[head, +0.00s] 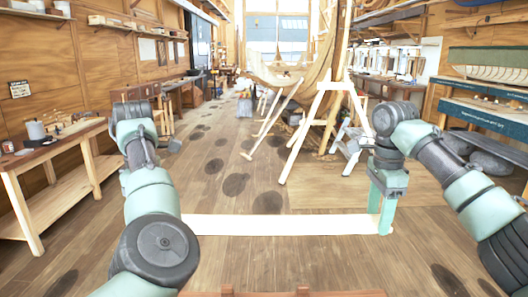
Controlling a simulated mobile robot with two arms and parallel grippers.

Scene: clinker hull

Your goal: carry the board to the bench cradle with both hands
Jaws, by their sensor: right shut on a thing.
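The board (285,225) is a long, pale plank held level across the middle of the head view, above the floor. My right gripper (383,222) points down and is shut on the board's right end. The board's left end runs behind my left arm. My left gripper is hidden behind that arm, so its hold on the board cannot be seen. A reddish-brown wooden edge (265,294) with two small upright blocks shows at the bottom of the view; I cannot tell if it is the bench cradle.
A workbench (62,146) with cans stands at the left wall. A pale wooden trestle (305,135) and a boat hull (290,75) stand ahead, right of centre. Shelving (490,118) lines the right. The plank floor (210,190) is clear ahead to the left of the trestle.

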